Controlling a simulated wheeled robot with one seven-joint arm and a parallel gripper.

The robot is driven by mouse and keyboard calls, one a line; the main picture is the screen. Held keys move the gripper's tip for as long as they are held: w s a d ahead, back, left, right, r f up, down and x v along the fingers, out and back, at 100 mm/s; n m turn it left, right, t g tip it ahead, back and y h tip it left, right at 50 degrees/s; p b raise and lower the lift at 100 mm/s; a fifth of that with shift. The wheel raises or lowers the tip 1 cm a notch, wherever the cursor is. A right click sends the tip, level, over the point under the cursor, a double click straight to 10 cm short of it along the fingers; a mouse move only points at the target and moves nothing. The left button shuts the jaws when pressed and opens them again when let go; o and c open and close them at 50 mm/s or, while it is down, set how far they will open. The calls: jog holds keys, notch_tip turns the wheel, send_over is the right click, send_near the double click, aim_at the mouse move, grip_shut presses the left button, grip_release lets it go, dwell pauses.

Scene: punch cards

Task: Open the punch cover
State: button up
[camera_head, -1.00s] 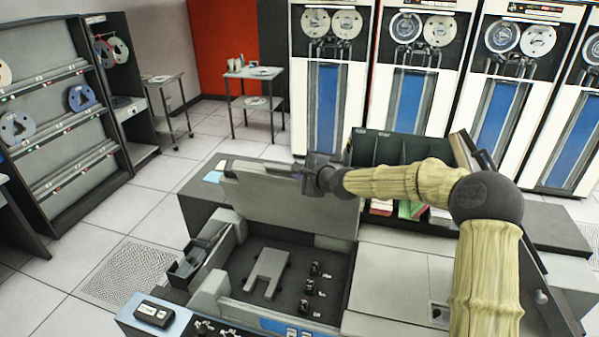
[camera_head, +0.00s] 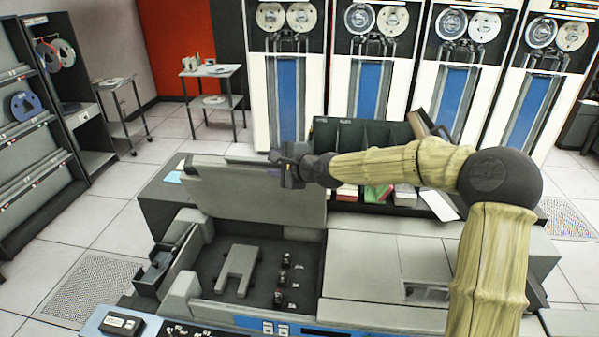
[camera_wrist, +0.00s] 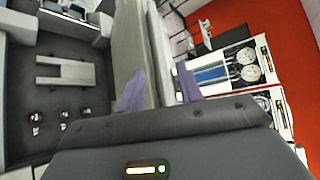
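The punch cover (camera_head: 250,196) is a grey panel standing raised, nearly upright, at the back of the punch (camera_head: 365,275). The open bay (camera_head: 225,290) below it shows a pale U-shaped part and several small dark parts. My gripper (camera_head: 284,164) is at the cover's top edge, towards its right. In the wrist view, the purple fingers of my gripper (camera_wrist: 160,90) are apart, one on each side of the cover's edge (camera_wrist: 152,60). A gap shows between the right finger and the cover. Whether the left finger touches the cover I cannot tell.
A dark card rack (camera_head: 365,135) with coloured card stacks stands behind the punch, close to my arm. Tape cabinets (camera_head: 290,100) line the back wall. A small side table (camera_head: 212,72) and tape shelves (camera_head: 30,160) stand at the left. Floor is clear between them.

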jog(key=b+v, duration=0.2)
jog(key=v, duration=0.8)
jog(key=shift+d+b, duration=0.15)
jog(key=shift+b, duration=0.2)
jog(key=shift+s+r, duration=0.1)
jog(key=s+d+f+n+g+h, duration=0.2)
jog(key=s+f+n+h, duration=0.15)
jog(key=f, duration=0.45)
jog(key=s+d+f+n+g+h, duration=0.25)
jog(key=s+f, duration=0.25)
jog(key=f, duration=0.3)
jog(key=s+d+f+n+g+h, duration=0.3)
jog(key=s+d+n, duration=0.4)
jog(key=s+d, duration=0.7)
jog(key=s, duration=0.3)
jog(key=shift+f+n+h, duration=0.2)
jog(key=shift+n+h, duration=0.1)
jog(key=shift+w+d, duration=0.15)
jog(key=shift+w, duration=0.1)
